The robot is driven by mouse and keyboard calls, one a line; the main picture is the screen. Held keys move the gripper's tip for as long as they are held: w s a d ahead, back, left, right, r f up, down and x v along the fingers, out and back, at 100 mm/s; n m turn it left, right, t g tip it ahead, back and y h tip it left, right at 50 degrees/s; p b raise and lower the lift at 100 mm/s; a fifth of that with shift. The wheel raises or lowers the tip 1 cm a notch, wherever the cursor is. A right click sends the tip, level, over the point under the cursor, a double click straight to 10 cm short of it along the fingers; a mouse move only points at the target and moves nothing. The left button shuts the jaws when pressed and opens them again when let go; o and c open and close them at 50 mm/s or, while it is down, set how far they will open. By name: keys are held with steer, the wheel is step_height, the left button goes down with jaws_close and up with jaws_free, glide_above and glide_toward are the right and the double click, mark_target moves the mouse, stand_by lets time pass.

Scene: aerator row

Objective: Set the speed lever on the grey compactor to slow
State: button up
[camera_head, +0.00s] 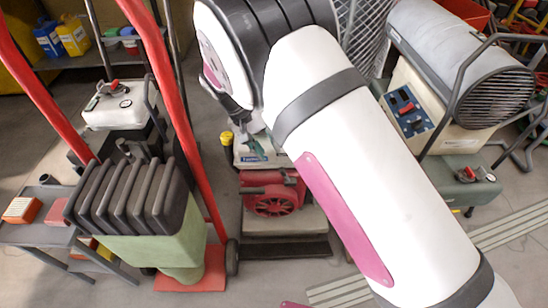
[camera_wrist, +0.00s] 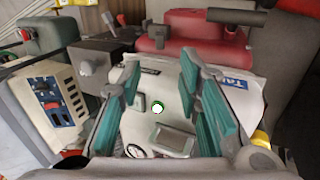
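A compactor-like machine stands at the centre of the head view, with a pale grey top (camera_head: 252,150), a red engine (camera_head: 272,198) and a dark base. I cannot tell for certain that it is the grey compactor. In the wrist view its pale top (camera_wrist: 135,128) lies below my gripper (camera_wrist: 160,80), whose two teal fingers are apart. A small white round knob (camera_wrist: 157,107) with a dark green rim shows between the fingers, apart from both; I cannot tell whether it is the speed lever. A yellow cap (camera_head: 227,138) stands at the machine's left edge. My arm hides its right side.
A heater (camera_head: 460,62) with a blue switch panel stands at right, above a green tank (camera_head: 466,188). A green bin with dark ribs (camera_head: 130,195), a small cart (camera_head: 38,232) and a white-topped machine (camera_head: 118,108) stand at left. Red poles rise nearby. Some floor is clear at bottom.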

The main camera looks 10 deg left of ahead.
steer(key=shift+v, duration=1.15)
